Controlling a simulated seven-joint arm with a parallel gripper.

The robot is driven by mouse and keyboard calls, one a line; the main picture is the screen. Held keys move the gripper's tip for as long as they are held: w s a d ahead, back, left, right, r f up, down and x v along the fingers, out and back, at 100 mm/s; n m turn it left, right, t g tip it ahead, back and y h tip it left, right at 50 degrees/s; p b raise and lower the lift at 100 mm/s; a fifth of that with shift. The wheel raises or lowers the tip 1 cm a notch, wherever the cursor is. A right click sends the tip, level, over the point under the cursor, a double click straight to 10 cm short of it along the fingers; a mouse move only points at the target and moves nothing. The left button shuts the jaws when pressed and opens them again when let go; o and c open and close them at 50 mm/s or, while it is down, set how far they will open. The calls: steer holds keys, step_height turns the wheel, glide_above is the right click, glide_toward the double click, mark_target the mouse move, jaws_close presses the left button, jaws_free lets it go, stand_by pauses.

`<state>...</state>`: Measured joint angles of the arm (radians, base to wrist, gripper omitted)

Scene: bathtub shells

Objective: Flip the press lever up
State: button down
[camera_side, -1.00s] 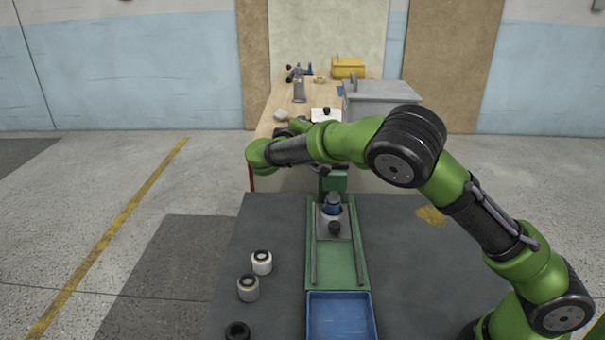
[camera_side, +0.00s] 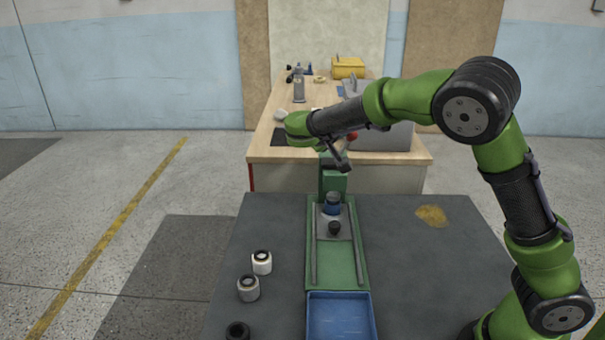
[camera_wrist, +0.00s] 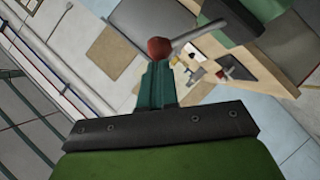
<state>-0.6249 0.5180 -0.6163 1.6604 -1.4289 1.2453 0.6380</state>
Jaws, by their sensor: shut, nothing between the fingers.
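The press is a green column (camera_side: 333,183) at the back of the green base. Its lever ends in a red ball (camera_side: 352,135), which shows above and right of the column in the side view. In the wrist view the red ball (camera_wrist: 158,47) sits right at the tips of my gripper (camera_wrist: 158,68), and the grey lever rod (camera_wrist: 200,34) runs from it to the green press body (camera_wrist: 240,18). My gripper's fingers are shut with nothing between them. Whether they touch the ball I cannot tell. In the side view my gripper (camera_side: 344,146) is partly hidden.
A sliding fixture with a dark knob (camera_side: 334,228) sits on the rails. A blue tray (camera_side: 340,315) lies in front. White rollers (camera_side: 262,262) stand at left. A wooden bench (camera_side: 270,140) with a grey box (camera_side: 385,135) stands behind.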

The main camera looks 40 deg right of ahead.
steer(key=shift+s+d, duration=0.1)
steer(key=shift+d, duration=0.05)
steer(key=a+r, duration=0.5)
steer(key=a, duration=0.7)
steer(key=shift+s+r, duration=0.3)
steer(key=shift+s, duration=0.1)
steer(key=shift+a, duration=0.1)
